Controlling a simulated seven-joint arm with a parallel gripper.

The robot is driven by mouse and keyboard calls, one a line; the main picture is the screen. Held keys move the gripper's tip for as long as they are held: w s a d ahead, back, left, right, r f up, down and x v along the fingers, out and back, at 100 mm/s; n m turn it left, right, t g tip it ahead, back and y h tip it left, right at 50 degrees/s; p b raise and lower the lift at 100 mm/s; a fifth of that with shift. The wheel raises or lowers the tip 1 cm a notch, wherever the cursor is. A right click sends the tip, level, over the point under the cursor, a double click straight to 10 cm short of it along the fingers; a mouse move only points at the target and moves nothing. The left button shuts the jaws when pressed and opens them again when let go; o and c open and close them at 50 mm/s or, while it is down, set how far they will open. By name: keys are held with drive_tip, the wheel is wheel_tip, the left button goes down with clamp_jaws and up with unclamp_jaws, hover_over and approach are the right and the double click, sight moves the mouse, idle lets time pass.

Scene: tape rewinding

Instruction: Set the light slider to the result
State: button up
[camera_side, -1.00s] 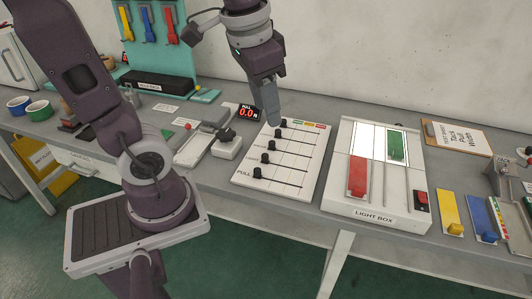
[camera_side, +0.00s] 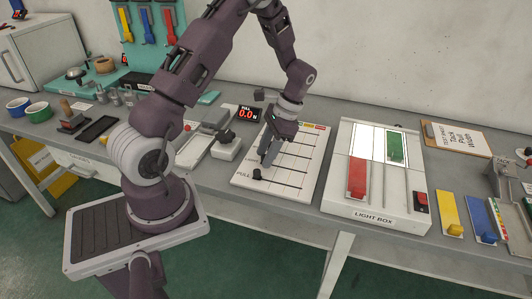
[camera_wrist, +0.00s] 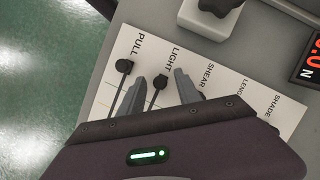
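The white slider board (camera_side: 300,175) lies flat on the bench with several rows. In the wrist view its labels read PULL, LIGHT, SHEAR and, partly cut off, LENGTH and SHADE. The black light slider knob (camera_wrist: 160,81) is at the label end of its slot. My gripper (camera_wrist: 162,78) is open, with one fingertip on each side of this knob; contact cannot be told. In the side view my gripper (camera_side: 267,158) points down at the board and hides the light knob. The pull knob (camera_wrist: 123,66) is just outside the fingers and also shows in the side view (camera_side: 257,174).
The light box (camera_side: 375,213) with red and green strips stands right of the board. A red-digit PULL display (camera_side: 248,114) stands behind the board, and a device with a black knob (camera_side: 226,143) is at its left. A clipboard (camera_side: 458,138) lies farther right.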

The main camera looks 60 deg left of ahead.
clamp_jaws()
idle(1.4)
